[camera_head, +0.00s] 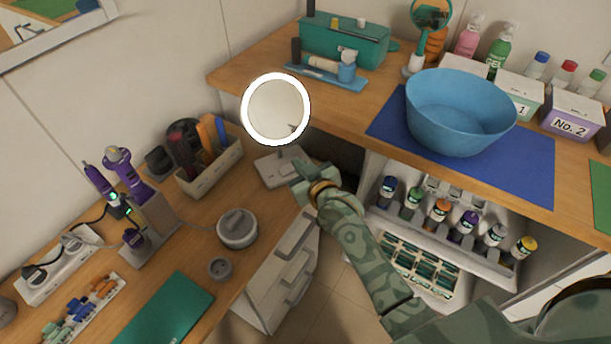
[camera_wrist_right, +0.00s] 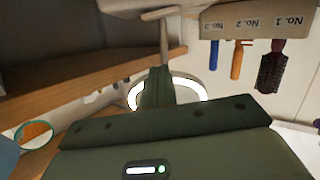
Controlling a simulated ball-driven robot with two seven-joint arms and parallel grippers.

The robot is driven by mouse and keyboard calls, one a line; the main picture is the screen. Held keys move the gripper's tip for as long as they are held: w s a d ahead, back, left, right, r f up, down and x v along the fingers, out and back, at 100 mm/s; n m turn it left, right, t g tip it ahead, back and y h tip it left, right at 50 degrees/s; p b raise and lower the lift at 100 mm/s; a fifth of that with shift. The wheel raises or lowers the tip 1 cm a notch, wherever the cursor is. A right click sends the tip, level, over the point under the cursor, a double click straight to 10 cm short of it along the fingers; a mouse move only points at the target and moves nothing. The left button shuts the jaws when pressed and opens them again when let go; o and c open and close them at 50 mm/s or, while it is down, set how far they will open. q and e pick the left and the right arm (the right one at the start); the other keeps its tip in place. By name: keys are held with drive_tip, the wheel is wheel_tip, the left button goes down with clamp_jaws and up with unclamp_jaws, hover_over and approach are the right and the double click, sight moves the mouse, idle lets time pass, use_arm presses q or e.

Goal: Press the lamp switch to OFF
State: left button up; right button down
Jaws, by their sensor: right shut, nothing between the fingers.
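The lamp is a round mirror with a white ring light (camera_head: 276,77) on a thin stem above a pale base (camera_head: 271,172). Its ring glows. The base sits at the back corner of the left wooden counter. My right gripper (camera_head: 300,172) is shut and empty, with its tip at the right side of the base; I cannot tell whether it touches. The switch cannot be made out; the gripper may cover part of it. In the right wrist view, my gripper (camera_wrist_right: 158,75) points at the lamp, whose glowing ring (camera_wrist_right: 203,90) shows behind it, upside down. My left gripper is not in view.
An organizer (camera_head: 209,171) with brushes and combs stands left of the lamp. A round white device (camera_head: 237,229) is in front. A blue bowl (camera_head: 460,115) on a blue mat stands on the higher right counter, whose edge is close to my right arm. Bottles fill the shelf below.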

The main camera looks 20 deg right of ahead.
sight(296, 175)
drive_tip(key=x, duration=0.1)
drive_tip(key=b+x, duration=0.1)
drive_tip(key=x, duration=0.2)
drive_tip(key=shift+f, duration=0.3)
wheel_tip(296, 175, down, 2)
drive_tip(key=shift+w+d+f+b, duration=0.15)
drive_tip(key=shift+f+b, duration=0.05)
drive_tip(key=shift+b, duration=0.65)
drive_tip(key=shift+d+f+b, duration=0.1)
drive_tip(key=shift+f+b, duration=0.2)
drive_tip(key=shift+f, duration=0.3)
